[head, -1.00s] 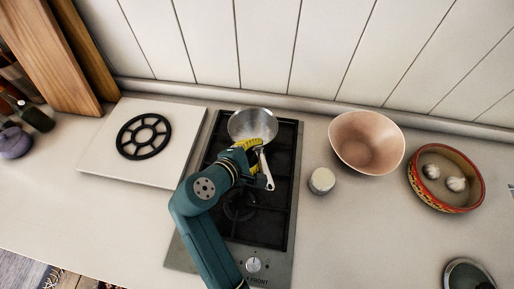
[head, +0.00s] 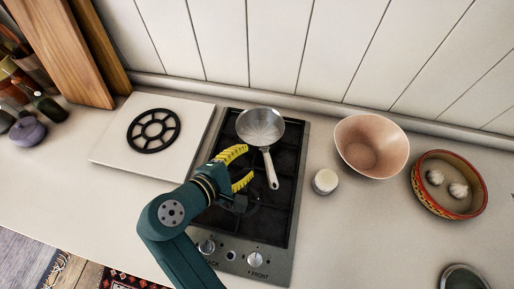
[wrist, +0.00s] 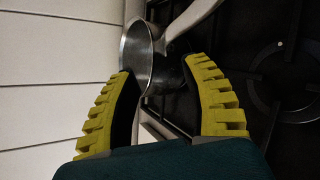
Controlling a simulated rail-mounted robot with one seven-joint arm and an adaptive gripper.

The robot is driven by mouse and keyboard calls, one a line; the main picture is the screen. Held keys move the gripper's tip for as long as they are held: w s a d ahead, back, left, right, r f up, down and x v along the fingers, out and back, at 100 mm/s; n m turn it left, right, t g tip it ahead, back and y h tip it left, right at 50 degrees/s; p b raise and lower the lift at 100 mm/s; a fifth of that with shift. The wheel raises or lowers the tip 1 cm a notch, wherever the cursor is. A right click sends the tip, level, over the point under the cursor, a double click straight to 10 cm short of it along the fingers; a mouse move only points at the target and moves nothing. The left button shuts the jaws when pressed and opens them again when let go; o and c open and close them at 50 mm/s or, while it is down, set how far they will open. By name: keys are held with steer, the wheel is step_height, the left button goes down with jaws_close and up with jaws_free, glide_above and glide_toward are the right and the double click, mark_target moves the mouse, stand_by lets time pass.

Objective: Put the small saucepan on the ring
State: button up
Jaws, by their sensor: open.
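The small saucepan (head: 260,127) is steel with a light handle (head: 270,170) that points toward the front of the hob. It sits over the rear ring of the black two-ring hob (head: 282,215) and looks upright. My gripper (head: 240,168) is open and empty, to the left of the handle and in front of the pan, apart from it. In the wrist view the saucepan (wrist: 145,48) shows beyond the open yellow fingers (wrist: 158,90), its handle running to the upper right. The front ring is partly hidden by my gripper in the head view.
A white board with a black round trivet (head: 153,131) lies left of the hob. A small white-topped jar (head: 325,181), a pink bowl (head: 372,146) and a patterned bowl with garlic (head: 449,184) stand to the right. The panelled wall is close behind.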

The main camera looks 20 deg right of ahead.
steer(key=w+r+m+t+y, duration=0.3)
steer(key=r+m+t+y, duration=0.4)
steer(key=r, duration=0.9)
steer(key=s+r+m+t+y, duration=0.1)
steer(key=s+r+m+t, duration=0.2)
steer(key=r, duration=0.5)
steer(key=s+r+m+t+y, duration=0.2)
steer(key=s+r+t, duration=0.3)
steer(key=r, duration=0.4)
steer(key=shift+d+m, duration=0.25)
steer(key=shift+m, duration=0.45)
steer(key=shift+r, duration=0.1)
